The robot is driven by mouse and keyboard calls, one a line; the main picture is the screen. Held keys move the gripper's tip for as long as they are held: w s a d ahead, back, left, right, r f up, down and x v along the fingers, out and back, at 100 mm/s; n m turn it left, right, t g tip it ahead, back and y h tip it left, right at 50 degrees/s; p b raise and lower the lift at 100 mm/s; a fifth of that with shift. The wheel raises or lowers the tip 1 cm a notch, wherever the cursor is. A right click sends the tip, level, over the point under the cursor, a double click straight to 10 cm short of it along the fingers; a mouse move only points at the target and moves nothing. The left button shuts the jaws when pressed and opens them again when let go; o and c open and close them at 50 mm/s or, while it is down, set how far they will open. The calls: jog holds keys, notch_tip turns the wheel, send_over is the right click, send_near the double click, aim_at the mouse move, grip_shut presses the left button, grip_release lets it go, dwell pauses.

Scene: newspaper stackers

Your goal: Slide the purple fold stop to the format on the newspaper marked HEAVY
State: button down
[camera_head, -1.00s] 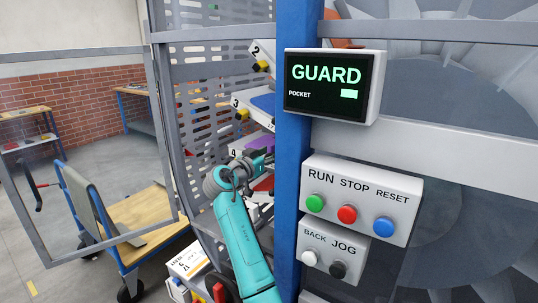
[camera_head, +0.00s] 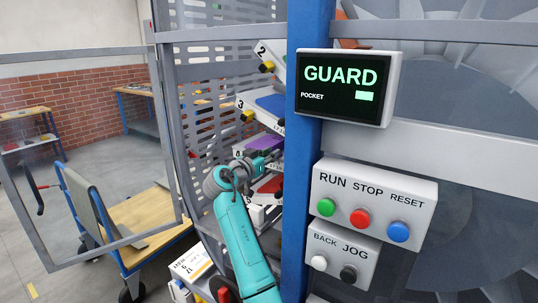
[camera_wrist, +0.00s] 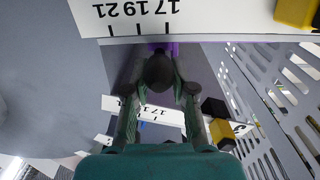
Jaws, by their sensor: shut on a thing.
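The purple fold stop (camera_head: 265,143) lies on a shelf of the stacker behind the blue post. A purple patch of it also shows in the wrist view (camera_wrist: 172,48), just beyond the scale edge, near the 17 tick. My gripper (camera_head: 274,157) is at the stop's front. In the wrist view my gripper (camera_wrist: 159,82) is shut on a dark round knob (camera_wrist: 158,70) in front of the purple patch. The scale plate (camera_wrist: 200,18) reads 17, 19, 21, upside down. A printed newspaper (camera_head: 190,265) lies at lower left; its small print is hard to read.
A blue post (camera_head: 306,120) stands right of my arm, with a GUARD display (camera_head: 342,88) and button boxes (camera_head: 372,205). A perforated guard panel (camera_head: 220,90) is on the left. Yellow-black knobs (camera_head: 247,116) mark shelf ends. A wooden cart (camera_head: 140,225) stands at left.

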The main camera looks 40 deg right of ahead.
jog(key=c, duration=1)
grip_release()
jog(key=shift+w+a, duration=0.15)
jog(key=shift+w, duration=0.1)
jog(key=shift+o, duration=0.2)
jog(key=v, duration=1.2)
